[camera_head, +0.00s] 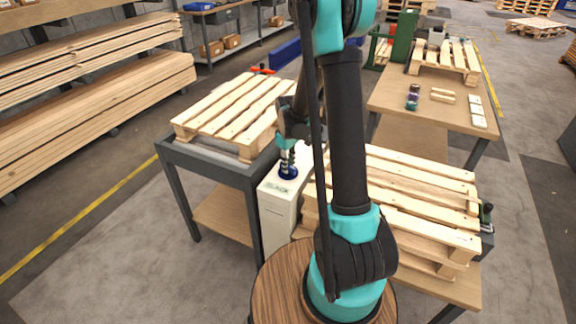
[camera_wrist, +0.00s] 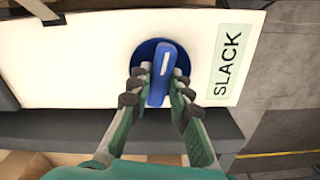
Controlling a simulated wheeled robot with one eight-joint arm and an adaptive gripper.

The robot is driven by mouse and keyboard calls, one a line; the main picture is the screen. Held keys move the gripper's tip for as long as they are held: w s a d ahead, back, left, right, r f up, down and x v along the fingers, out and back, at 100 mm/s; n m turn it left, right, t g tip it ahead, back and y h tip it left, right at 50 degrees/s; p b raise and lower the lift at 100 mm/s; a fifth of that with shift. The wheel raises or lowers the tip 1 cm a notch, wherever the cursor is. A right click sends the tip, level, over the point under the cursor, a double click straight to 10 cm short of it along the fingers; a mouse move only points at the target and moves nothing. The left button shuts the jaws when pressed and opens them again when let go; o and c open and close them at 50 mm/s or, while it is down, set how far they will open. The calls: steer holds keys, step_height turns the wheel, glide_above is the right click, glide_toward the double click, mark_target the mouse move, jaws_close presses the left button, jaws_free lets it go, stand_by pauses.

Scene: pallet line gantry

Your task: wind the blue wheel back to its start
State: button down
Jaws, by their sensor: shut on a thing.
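The blue wheel (camera_wrist: 149,53) is a round blue disc with a raised blue bar (camera_wrist: 163,70) across its middle. It sits on a white panel (camera_wrist: 70,55) beside a green-edged label reading SLACK (camera_wrist: 226,65). My gripper (camera_wrist: 158,92) is shut on the bar, with a dark-padded finger on each side. In the wrist view the bar stands nearly upright, leaning slightly right. In the head view the wheel (camera_head: 288,172) shows on top of the white cabinet (camera_head: 277,215), under my gripper (camera_head: 287,158). The fingers hide part of the wheel.
A pallet on a dark table (camera_head: 205,152) stands left of the cabinet. Stacked pallets (camera_head: 425,205) stand close on its right. A wooden workbench (camera_head: 395,100) with small items is at the back right. Floor is clear at the front left.

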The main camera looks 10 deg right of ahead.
steer(key=shift+n, duration=1.2)
steer(key=c, duration=1.4)
jaws_free()
step_height(320, 180, up, 12)
